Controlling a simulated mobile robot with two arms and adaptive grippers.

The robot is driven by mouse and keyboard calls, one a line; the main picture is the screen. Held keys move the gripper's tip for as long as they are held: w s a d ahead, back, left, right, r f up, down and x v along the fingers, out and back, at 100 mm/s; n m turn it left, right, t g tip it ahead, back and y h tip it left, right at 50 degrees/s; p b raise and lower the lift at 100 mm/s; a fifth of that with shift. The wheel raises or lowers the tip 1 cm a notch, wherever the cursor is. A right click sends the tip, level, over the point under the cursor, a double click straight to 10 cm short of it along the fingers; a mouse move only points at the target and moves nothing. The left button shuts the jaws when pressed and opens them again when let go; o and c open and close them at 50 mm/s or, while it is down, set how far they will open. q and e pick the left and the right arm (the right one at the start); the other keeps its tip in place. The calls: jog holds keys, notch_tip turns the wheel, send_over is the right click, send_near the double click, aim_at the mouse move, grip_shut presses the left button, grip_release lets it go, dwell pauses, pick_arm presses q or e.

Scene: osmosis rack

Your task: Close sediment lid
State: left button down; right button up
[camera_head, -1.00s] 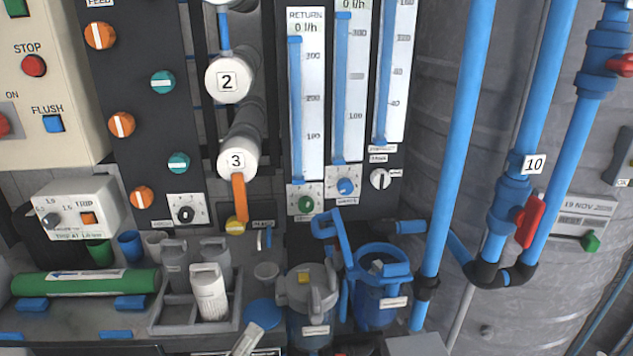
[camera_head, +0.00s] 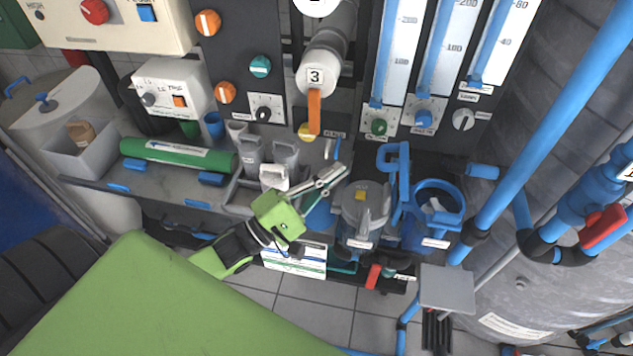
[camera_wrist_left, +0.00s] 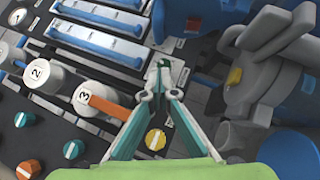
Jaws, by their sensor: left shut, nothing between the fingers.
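Two filter housings stand side by side below the flow meters. The blue housing (camera_head: 425,236) has an open ring top, and a blue lid (camera_head: 397,185) stands up at its left side. The grey housing (camera_head: 362,220) has a grey lid with a yellow mark on top, and also shows in the left wrist view (camera_wrist_left: 250,92). Their labels are too small to read, so I cannot tell which is the sediment one. My left gripper (camera_head: 334,180) is shut and empty, left of the grey housing; its fingertips (camera_wrist_left: 162,78) converge in the left wrist view. My right gripper is not in view.
The orange-handled valve 3 (camera_head: 315,105) hangs above my left gripper. A white bottle (camera_head: 273,177) stands in the grey rack left of it. A green cylinder (camera_head: 180,153) lies further left. Blue pipes (camera_head: 540,130) rise at the right.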

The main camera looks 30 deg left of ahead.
pick_arm(q)
jog(key=shift+w+d+r+p, duration=0.25)
jog(key=shift+w+d+r, duration=0.2)
jog(key=shift+d, duration=0.3)
jog(key=shift+w+d+r+p, duration=0.2)
jog(key=shift+w+d+r, duration=0.25)
jog(key=shift+d, duration=0.3)
jog(key=shift+w+d+r+p, duration=0.25)
jog(key=shift+w+d+r, duration=0.15)
jog(key=shift+d, duration=0.35)
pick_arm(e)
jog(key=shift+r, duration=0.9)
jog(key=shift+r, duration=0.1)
